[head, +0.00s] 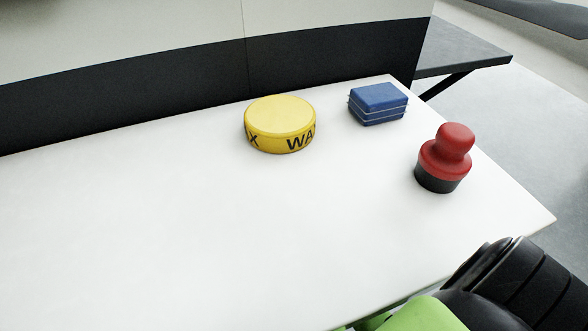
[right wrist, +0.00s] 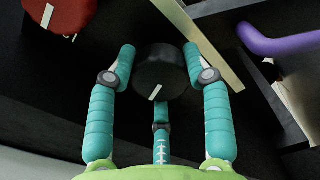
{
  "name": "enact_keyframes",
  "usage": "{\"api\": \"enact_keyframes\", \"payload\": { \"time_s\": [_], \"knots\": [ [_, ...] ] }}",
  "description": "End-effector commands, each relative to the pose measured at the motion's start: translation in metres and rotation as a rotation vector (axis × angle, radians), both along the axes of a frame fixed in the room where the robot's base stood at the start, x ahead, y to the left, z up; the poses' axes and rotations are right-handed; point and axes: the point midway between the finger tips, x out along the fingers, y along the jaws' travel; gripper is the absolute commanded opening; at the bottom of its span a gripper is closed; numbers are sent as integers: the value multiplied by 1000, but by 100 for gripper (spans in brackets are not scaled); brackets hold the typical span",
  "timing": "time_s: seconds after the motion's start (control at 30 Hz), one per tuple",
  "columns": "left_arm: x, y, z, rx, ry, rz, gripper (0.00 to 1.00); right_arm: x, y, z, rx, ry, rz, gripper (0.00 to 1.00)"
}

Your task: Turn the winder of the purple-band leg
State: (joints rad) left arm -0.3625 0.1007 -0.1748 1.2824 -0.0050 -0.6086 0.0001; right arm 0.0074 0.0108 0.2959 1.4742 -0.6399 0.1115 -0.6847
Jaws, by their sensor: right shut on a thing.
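In the right wrist view, my right gripper (right wrist: 159,72) has its teal fingers closed around a black round winder knob (right wrist: 160,72). The knob has a short white mark on its face, tilted to the upper right. Two fingertips touch its left and right sides; the third finger is below it. A purple bar or band (right wrist: 280,42) shows at the upper right; how it joins the knob is hidden. My left gripper is in neither view. The head view does not show the winder or my right gripper.
A red knob (right wrist: 60,12) with a white mark is at the upper left of the wrist view. A pale beam (right wrist: 212,45) runs close beside the knob. In the head view, a white table (head: 150,220) holds a yellow wax tin (head: 280,124), blue block (head: 378,104) and red-black stamp-like object (head: 446,160).

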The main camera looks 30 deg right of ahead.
Motion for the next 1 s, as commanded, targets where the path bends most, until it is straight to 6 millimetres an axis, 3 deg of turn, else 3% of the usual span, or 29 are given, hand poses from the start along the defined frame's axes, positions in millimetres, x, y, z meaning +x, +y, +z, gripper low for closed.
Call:
{"api": "enact_keyframes", "payload": {
  "time_s": [0.13, 0.17, 0.2, 0.63, 0.77, 1.0],
  "knots": [
    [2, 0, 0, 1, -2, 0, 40, -4, -7, -6, 0, 16, -16, 17],
    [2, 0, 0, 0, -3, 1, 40, -4, -7, -6, 0, 16, -16, 58],
    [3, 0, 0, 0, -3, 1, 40, -4, -8, -5, 0, 16, -16, 74],
    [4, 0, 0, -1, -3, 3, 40, -8, -2, -3, 1, 7, -9, 74],
    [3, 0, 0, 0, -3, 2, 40, -27, 2, -3, 1, 8, -9, 74],
    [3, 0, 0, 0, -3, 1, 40, -79, 13, -3, 2, 11, -12, 74]
  ]
}}
